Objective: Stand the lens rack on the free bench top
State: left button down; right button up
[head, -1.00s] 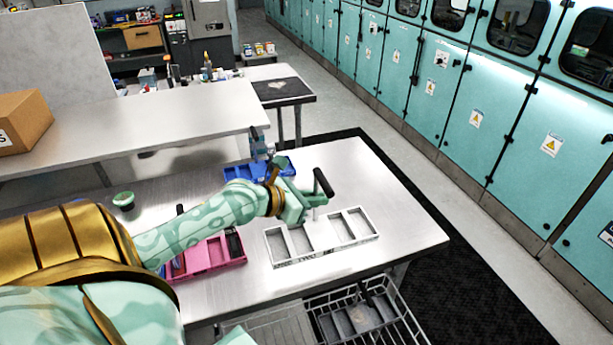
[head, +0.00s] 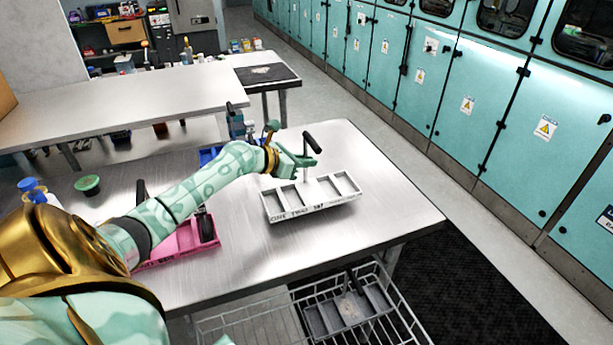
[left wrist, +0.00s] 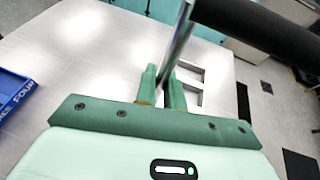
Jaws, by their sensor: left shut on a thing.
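The white lens rack (head: 318,208) has several open compartments, dark lettering on its front and a post with a black handle bar (head: 312,144). My left gripper (head: 307,161) is shut on the post below the bar. The rack hangs slightly above the metal bench top (head: 375,215), with a shadow beneath. In the left wrist view, the fingers (left wrist: 162,88) close around the metal post, and part of the rack (left wrist: 197,82) shows behind them. My right gripper is out of view.
A pink tray (head: 185,246) stands left of the rack and a blue tray (head: 208,155) behind, partly hidden by my arm. A green bowl (head: 88,185) is at the far left. A wire basket (head: 270,325) hangs below the bench edge. Bench right of the rack is clear.

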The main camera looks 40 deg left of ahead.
aim_at(304, 182)
pick_arm(q)
notch_tip(304, 182, down, 3)
jog(key=shift+w+f+b, duration=0.1)
jog(key=shift+f+b, duration=0.1)
jog(key=shift+b, duration=0.5)
jog(key=shift+r, duration=0.1)
jog(key=c, duration=1.5)
grip_release()
jog(key=shift+s, duration=0.25)
jog(key=p+v, duration=0.3)
jog(key=v, duration=0.8)
jog(key=shift+s+r+p, duration=0.2)
jog(key=shift+s+p, duration=0.05)
jog(key=shift+p, duration=0.05)
